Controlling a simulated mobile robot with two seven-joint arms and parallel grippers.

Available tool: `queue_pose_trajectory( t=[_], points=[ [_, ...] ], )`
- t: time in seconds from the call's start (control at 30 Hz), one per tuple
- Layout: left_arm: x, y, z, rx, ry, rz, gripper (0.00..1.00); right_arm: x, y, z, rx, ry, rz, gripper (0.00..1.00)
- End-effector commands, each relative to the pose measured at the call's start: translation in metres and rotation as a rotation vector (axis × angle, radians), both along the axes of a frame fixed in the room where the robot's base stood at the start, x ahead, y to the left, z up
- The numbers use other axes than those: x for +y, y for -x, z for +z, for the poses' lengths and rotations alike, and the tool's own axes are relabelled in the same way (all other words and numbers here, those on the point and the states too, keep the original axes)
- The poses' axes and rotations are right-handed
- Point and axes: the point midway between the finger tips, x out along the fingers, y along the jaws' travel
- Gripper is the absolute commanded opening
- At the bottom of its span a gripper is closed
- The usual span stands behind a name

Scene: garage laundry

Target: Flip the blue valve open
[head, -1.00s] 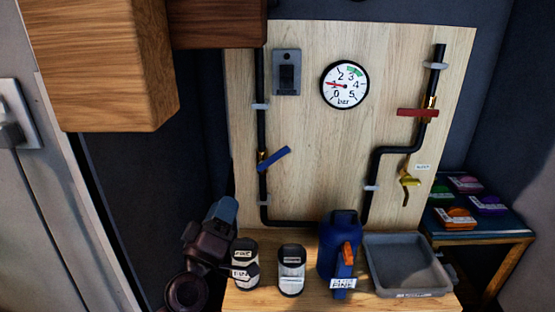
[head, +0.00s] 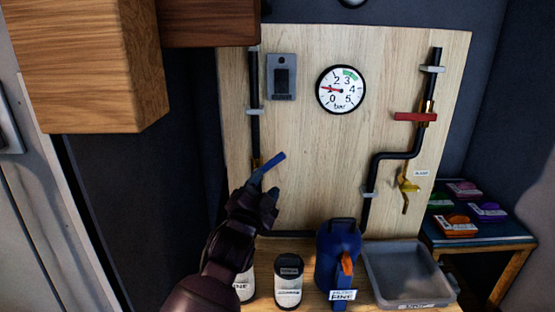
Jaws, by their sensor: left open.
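The blue valve handle (head: 268,166) is on the left black pipe of the wooden panel. It is tilted, its free end pointing up and to the right. My left gripper (head: 266,198) is just below the handle, reaching up from the lower left. It is open, and its fingers look close to the handle; I cannot tell whether they touch it. The gripper hides the valve body's lower part and the pipe below it. My right gripper is not in view.
A pressure gauge (head: 341,90) and a grey switch box (head: 281,77) are on the panel. A red handle (head: 416,117) and a yellow valve (head: 406,186) are at right. A blue jug (head: 338,255), a canister (head: 288,284) and a grey tray (head: 408,275) stand below. A wooden cabinet (head: 85,65) overhangs upper left.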

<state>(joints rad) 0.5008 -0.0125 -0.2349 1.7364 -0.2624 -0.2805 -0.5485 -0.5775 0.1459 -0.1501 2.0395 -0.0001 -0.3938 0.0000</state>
Motion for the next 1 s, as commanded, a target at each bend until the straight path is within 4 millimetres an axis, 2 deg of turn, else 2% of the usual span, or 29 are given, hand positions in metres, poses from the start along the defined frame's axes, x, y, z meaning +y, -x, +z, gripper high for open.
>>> queue_pose_trajectory(
  t=[0.27,0.7,1.0],
  points=[
    [-0.002,-0.013,0.001,-0.005,-0.055,0.023,0.47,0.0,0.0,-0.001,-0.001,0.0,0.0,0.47],
    [-0.022,-0.071,0.015,-0.004,-0.051,0.02,0.47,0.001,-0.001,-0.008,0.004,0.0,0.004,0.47],
    [-0.03,-0.096,0.022,-0.005,-0.05,0.021,0.47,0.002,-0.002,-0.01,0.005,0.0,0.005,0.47]
  ],
)
